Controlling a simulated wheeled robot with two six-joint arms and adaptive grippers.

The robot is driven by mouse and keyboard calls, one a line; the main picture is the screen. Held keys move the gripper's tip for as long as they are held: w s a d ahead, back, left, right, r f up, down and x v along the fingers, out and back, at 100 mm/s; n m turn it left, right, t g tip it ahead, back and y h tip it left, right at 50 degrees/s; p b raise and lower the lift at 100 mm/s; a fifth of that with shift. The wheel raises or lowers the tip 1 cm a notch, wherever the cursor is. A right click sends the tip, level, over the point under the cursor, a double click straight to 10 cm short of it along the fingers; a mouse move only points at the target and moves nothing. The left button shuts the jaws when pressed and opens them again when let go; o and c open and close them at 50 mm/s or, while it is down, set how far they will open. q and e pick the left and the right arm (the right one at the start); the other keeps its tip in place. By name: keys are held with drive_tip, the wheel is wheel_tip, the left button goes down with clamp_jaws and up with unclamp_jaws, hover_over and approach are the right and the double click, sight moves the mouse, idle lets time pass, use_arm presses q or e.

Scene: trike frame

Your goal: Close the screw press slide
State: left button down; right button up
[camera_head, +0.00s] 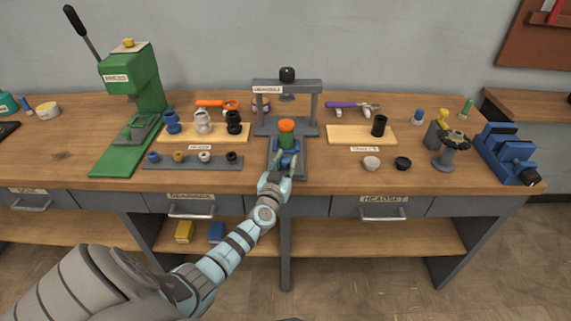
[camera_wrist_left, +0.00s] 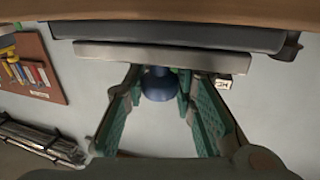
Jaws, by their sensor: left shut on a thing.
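The grey screw press (camera_head: 287,86) stands at the middle of the bench, with a black knob on top of its crossbar. Its slide (camera_head: 302,162) is out toward me, in front of the uprights. On the slide stands an upright stack with a blue lower part (camera_head: 294,146), a green middle (camera_head: 286,140) and an orange top (camera_head: 286,125). My left gripper (camera_head: 284,163) is at the front of the slide, shut on the blue part. In the left wrist view the blue part (camera_wrist_left: 158,84) sits between the green-padded fingers. My right gripper is not in view.
A green lever press (camera_head: 130,75) stands at the left. Wooden boards with cups (camera_head: 203,121) and a black cup (camera_head: 379,126) flank the screw press. Pliers lie behind them. A grey stand (camera_head: 450,152) and blue vise (camera_head: 505,152) are at the right.

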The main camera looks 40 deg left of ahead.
sight(286, 155)
use_arm(q)
drive_tip(key=w+a, duration=0.1)
drive_tip(key=w+a+b, duration=0.1)
drive_tip(key=shift+w+f, duration=0.1)
drive_tip(key=shift+w, duration=0.25)
drive_tip(key=c, duration=1.3)
unclamp_jaws()
